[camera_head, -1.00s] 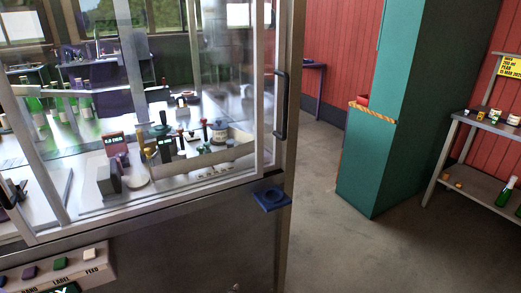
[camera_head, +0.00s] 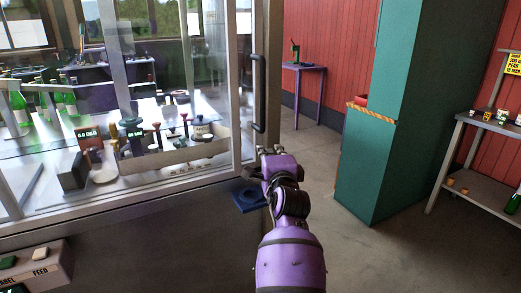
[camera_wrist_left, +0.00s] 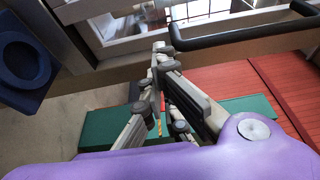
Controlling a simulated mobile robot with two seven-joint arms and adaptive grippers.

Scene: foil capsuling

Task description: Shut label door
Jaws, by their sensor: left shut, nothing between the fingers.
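The label door is a glass pane in a pale metal frame (camera_head: 243,100) on the machine at the left of the head view. Its black bar handle (camera_head: 259,95) stands upright at its right edge, and the handle also crosses the top right of the left wrist view (camera_wrist_left: 245,38). I cannot tell whether the door sits flush with its frame. My left gripper (camera_head: 273,151) is just below and right of the handle, apart from it. In the left wrist view its fingers (camera_wrist_left: 162,50) are together and empty. My right gripper is not in view.
A blue ring holder (camera_head: 250,198) juts from the machine corner beside my left arm. A tall teal cabinet (camera_head: 370,165) stands to the right, with open floor between. A purple side table (camera_head: 305,68) stands behind. A shelf (camera_head: 470,182) is at the far right.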

